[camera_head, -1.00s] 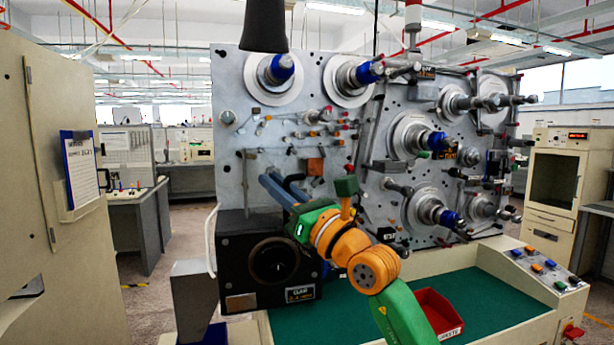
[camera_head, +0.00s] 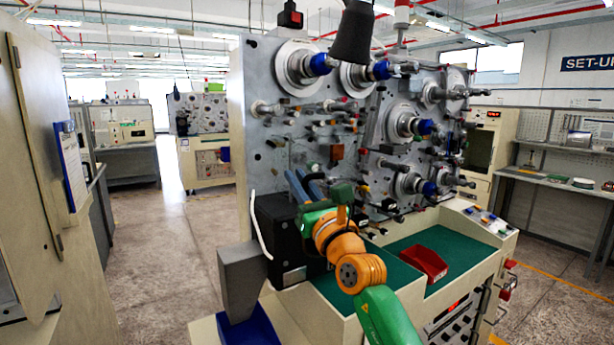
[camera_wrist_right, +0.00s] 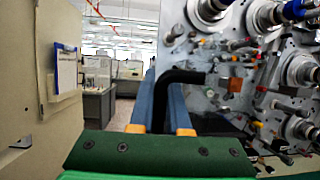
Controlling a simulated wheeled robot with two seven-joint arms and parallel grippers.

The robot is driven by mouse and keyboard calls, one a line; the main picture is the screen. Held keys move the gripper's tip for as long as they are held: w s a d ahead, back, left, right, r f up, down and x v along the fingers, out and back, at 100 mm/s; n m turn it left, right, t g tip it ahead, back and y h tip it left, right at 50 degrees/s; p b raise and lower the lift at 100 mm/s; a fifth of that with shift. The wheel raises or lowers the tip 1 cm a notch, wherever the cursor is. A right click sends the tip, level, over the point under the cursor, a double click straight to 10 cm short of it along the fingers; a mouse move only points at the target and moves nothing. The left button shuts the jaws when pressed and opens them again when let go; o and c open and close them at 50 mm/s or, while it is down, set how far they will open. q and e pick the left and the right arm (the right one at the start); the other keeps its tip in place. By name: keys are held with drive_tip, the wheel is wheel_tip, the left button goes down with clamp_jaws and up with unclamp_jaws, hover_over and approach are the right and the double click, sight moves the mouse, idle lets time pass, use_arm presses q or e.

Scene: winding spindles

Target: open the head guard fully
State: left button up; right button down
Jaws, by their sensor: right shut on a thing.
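The winding machine (camera_head: 262,115) shows an upright grey front plate carrying many spindles and rollers. My right gripper (camera_head: 297,178) is at the lower left of this plate, above a black box (camera_head: 273,212). In the right wrist view its two blue fingers (camera_wrist_right: 161,85) are shut on a black bent bar (camera_wrist_right: 184,75). The bar runs from between the fingers toward the plate on the right. It looks like a handle, but I cannot tell the guard's own outline or how far open it is. My left gripper is not in view.
A beige cabinet (camera_head: 28,150) with a blue clipboard (camera_head: 70,165) stands at the left. A red bin (camera_head: 424,262) sits on the green work surface (camera_head: 392,272). A grey chute (camera_head: 242,277) stands below the black box. Open floor (camera_head: 165,255) lies between cabinet and machine.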

drive_tip(key=shift+r, duration=0.2)
drive_tip(key=shift+d, duration=0.15)
drive_tip(key=c, duration=1.2)
unclamp_jaws()
drive_tip(key=shift+f, duration=0.1)
drive_tip(key=shift+o, duration=0.2)
drive_tip(key=shift+w+f, duration=0.15)
drive_tip(key=shift+w, duration=0.05)
drive_tip(key=b+v, duration=0.4)
drive_tip(key=v, duration=0.3)
